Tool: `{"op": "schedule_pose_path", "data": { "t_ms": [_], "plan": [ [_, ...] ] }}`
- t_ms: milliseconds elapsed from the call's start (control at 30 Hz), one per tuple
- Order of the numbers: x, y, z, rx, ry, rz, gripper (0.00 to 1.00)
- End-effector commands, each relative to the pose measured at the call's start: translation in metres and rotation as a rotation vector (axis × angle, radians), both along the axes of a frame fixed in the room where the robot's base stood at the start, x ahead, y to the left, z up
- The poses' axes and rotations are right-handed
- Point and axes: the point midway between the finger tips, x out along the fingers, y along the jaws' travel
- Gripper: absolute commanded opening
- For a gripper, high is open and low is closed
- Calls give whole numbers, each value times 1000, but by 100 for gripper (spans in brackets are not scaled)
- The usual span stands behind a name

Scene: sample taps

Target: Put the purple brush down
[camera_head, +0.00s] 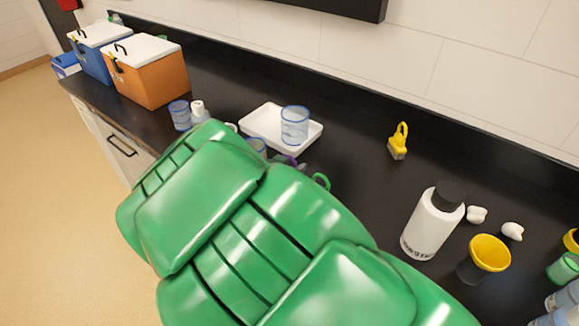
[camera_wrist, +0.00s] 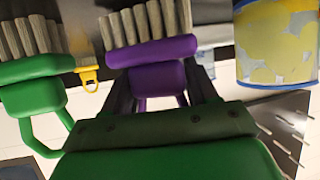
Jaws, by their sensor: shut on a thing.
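The purple brush (camera_wrist: 158,75) is between the two fingers of my gripper (camera_wrist: 165,88) in the wrist view, its pale bristles toward the top of the picture. My gripper is shut on its purple body. In the head view only a small purple bit (camera_head: 285,159) shows past my green arm, which hides my gripper and most of the brush. Whether the bristles touch the counter cannot be told.
A green brush (camera_wrist: 32,85) is close to the left of the purple one. Its loop (camera_head: 321,181) shows in the head view. A blue-rimmed beaker (camera_wrist: 280,45) is close at right. A white tray (camera_head: 262,125) holds a beaker (camera_head: 294,126). A yellow brush (camera_head: 398,143) stands farther right, with bare counter around it.

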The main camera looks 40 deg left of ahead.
Motion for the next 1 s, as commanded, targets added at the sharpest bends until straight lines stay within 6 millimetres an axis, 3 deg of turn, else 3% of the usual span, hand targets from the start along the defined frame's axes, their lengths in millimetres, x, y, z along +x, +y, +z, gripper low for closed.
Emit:
{"op": "schedule_pose_path", "data": {
  "t_ms": [467, 500, 633, 1000],
  "plan": [
    [0, 0, -6, 1, 1, 0, 27],
    [0, 0, -5, 2, 1, 0, 64],
    [0, 0, -5, 2, 1, 0, 83],
    [0, 0, -2, 1, 0, 0, 83]
  ]
}}
